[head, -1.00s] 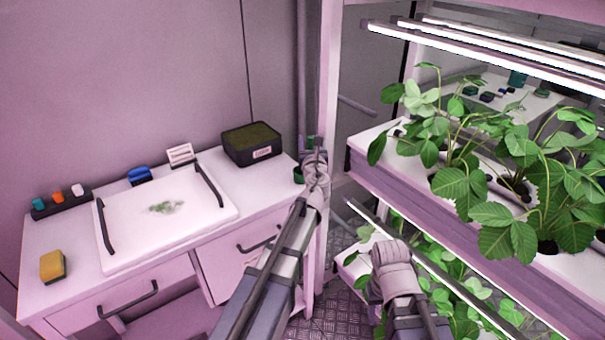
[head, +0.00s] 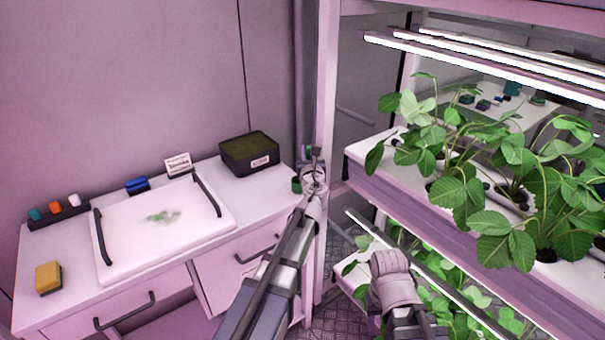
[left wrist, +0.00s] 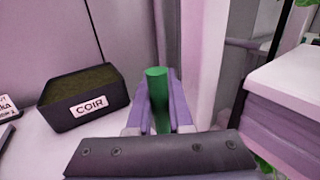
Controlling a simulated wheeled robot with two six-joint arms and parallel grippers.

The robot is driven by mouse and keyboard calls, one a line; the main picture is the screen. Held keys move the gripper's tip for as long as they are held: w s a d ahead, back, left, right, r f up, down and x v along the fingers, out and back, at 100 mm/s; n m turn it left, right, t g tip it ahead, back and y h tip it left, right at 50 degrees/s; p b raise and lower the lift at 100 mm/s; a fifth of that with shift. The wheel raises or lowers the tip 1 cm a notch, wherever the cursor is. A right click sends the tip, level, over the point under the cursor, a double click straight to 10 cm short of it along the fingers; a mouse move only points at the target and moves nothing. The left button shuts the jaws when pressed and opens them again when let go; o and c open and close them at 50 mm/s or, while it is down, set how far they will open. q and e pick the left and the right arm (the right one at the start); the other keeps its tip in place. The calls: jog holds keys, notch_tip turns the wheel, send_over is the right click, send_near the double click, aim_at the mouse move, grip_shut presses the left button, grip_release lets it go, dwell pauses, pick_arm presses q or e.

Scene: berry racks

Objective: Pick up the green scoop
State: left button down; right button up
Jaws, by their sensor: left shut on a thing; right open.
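The green scoop (left wrist: 157,95) stands upright between the two purple fingers of my left gripper (left wrist: 160,108) in the left wrist view. The fingers are shut on it. In the head view my left gripper (head: 313,158) is at the right end of the counter, and hides most of the scoop; a dark green part (head: 296,185) shows just left of my wrist. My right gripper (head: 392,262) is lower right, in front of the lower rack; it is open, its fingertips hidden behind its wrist.
A black box labelled COIR (head: 250,153) stands left of my left gripper. A white tray (head: 120,262) with black handles lies on the counter, with a yellow sponge (head: 49,278) to its left. A rack post (head: 328,100) and plant shelf (head: 420,215) are close on the right.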

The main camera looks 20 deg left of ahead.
pick_arm(q)
jog(key=shift+r, duration=0.1)
notch_tip(320, 180, up, 10)
jog(key=p, duration=1)
pick_arm(e)
notch_tip(320, 180, up, 10)
pick_arm(q)
jog(key=shift+a, duration=0.1)
